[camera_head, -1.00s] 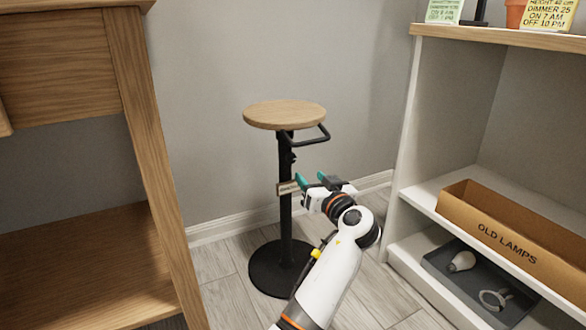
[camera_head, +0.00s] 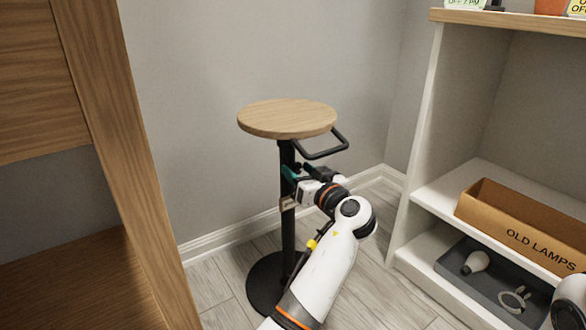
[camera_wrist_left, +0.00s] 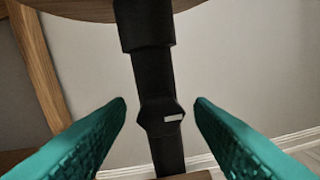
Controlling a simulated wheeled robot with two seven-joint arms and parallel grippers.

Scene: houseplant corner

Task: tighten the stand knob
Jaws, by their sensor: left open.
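The stand has a round wooden top (camera_head: 288,118), a black post (camera_head: 288,232) and a round black base (camera_head: 266,285). A black loop handle (camera_head: 325,146) sticks out under the top. In the left wrist view the stand knob (camera_wrist_left: 160,114) is a dark angular bulge on the post with a small pale mark. My left gripper (camera_head: 297,171) is open at the upper post, below the top. Its teal fingers flank the knob in the wrist view, with gaps on both sides. In the head view the gripper hides the knob. My right gripper is out of view.
A wooden desk (camera_head: 105,130) stands at the left. A white shelf (camera_head: 415,150) at the right holds an OLD LAMPS box (camera_head: 520,236) and a dark tray (camera_head: 450,262) with a bulb and a ring.

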